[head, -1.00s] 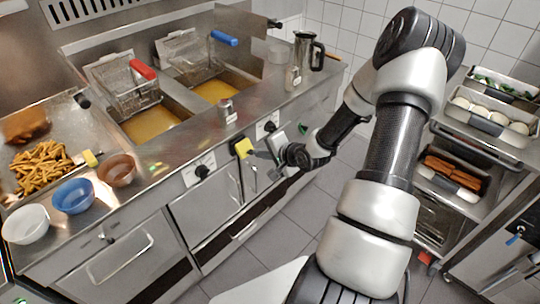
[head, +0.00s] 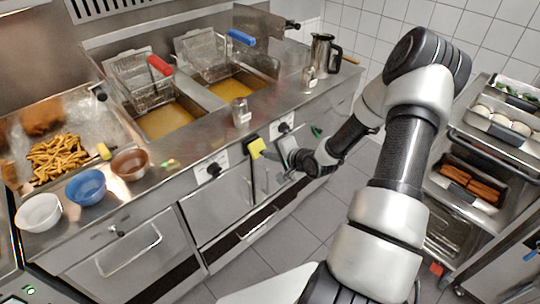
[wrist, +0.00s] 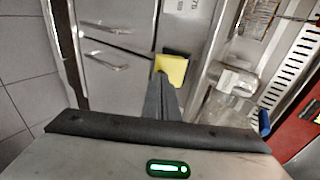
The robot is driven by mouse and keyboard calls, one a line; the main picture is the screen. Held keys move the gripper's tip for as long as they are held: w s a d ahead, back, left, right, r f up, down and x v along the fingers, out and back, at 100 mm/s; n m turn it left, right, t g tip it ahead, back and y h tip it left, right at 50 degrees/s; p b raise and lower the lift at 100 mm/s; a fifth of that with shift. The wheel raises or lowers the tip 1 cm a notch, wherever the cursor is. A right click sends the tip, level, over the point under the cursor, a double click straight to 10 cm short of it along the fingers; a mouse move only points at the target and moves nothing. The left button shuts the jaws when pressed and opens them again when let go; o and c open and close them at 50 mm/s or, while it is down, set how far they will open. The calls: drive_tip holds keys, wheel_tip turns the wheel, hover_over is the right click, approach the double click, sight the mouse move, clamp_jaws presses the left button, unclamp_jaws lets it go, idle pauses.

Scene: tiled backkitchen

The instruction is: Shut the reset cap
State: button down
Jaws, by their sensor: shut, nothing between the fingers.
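The reset cap is a small yellow flap (head: 257,148) on the front panel of the fryer counter. It sits at a dark housing (head: 249,139), which shows at its upper left, and the cap appears angled out from it. My gripper (head: 269,155) is just right of the cap with its fingers pointing at it. In the wrist view, the closed fingers (wrist: 164,82) reach up to the lower edge of the yellow cap (wrist: 173,69) and overlap it. I cannot tell whether they touch. The gripper is shut and holds nothing.
The fryer counter (head: 192,150) runs along the left, with control knobs (head: 214,169) beside the cap and cabinet doors below. A metal shaker (head: 241,112) stands on the counter edge above the cap. A tray rack (head: 480,150) stands at right; tiled floor (head: 305,215) lies between.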

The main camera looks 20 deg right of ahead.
drive_tip(key=shift+f, duration=0.1)
drive_tip(key=f+t+b, duration=0.1)
drive_tip(key=b, duration=0.3)
drive_tip(key=w+f+t+y+b, duration=0.1)
drive_tip(key=f+t+b, duration=0.1)
drive_tip(key=b, duration=0.1)
drive_tip(key=f+t+b, duration=0.2)
drive_tip(key=b, duration=0.2)
drive_tip(key=shift+w+a+y+b, duration=0.3)
drive_tip(key=shift+y+b, duration=0.05)
drive_tip(key=shift+y, duration=0.05)
drive_tip(key=shift+f, duration=0.1)
drive_tip(key=shift+s+f, duration=0.1)
